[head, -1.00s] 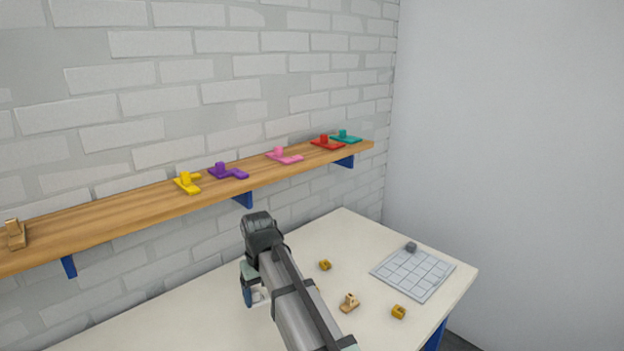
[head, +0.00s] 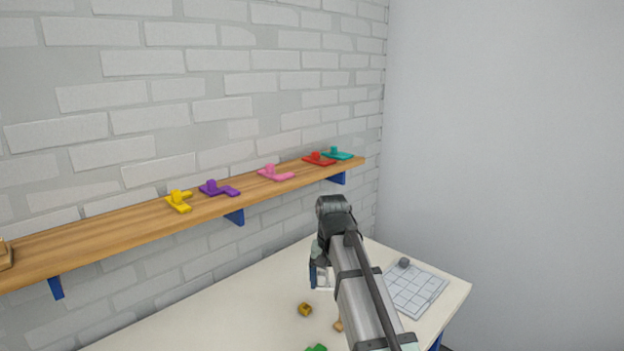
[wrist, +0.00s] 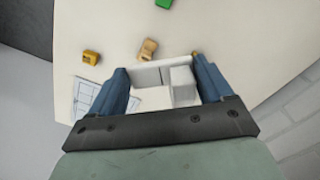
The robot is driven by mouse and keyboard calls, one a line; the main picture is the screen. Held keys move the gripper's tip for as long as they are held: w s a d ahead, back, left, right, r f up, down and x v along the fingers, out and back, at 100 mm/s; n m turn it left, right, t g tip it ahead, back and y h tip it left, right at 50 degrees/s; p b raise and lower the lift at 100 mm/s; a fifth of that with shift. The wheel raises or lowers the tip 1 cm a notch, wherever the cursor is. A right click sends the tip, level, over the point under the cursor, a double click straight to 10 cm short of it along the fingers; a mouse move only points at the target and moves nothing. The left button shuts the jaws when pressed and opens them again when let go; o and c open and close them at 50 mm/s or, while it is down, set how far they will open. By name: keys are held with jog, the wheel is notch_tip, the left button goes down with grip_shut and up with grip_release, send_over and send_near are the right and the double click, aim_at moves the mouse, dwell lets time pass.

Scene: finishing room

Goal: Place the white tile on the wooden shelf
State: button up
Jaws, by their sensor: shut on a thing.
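The wooden shelf (head: 130,222) runs along the brick wall in the head view, with bare wood between the tan piece at its left end and the yellow piece. My gripper (wrist: 163,78) is shut on the white tile (wrist: 153,98), which shows between the two blue fingers in the wrist view with a raised block on its right part. In the head view my gripper (head: 320,275) hangs over the table, lower than the shelf and in front of it. My arm hides part of the tile there.
Yellow (head: 179,202), purple (head: 218,189), pink (head: 274,174), red (head: 319,160) and teal (head: 337,154) pieces stand on the shelf. The table (head: 215,315) holds a gridded board (head: 418,291), a green piece (head: 316,348) and small brown and ochre pieces.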

jog(key=w+d+r, duration=0.2)
jog(key=w+d, duration=0.1)
jog(key=d, duration=1)
jog(key=shift+n, duration=0.6)
jog(key=s+f, duration=0.1)
jog(key=f, duration=0.3)
jog(key=s+f, duration=0.2)
jog(key=f, duration=0.2)
jog(key=s+f, duration=0.2)
jog(key=f, duration=0.2)
jog(key=shift+s+a+f, duration=0.1)
jog(key=shift+a+f, duration=0.15)
jog(key=shift+a, duration=0.05)
jog(key=shift+f, duration=0.6)
jog(key=s+a+r+n, duration=0.2)
jog(key=a+n, duration=0.2)
jog(key=a, duration=0.6)
jog(key=s+a+r+n, duration=0.25)
jog(key=a+n, duration=0.25)
jog(key=a, duration=0.5)
jog(key=shift+w+a+f, duration=0.1)
jog(key=shift+w+f, duration=0.05)
jog(key=shift+f, duration=1.45)
jog(key=shift+w+a+f, duration=0.1)
jog(key=shift+f, duration=1.5)
jog(key=shift+w+a+f, duration=0.1)
jog(key=shift+w+f, duration=0.05)
jog(key=shift+f, duration=1.45)
jog(key=shift+f, duration=0.1)
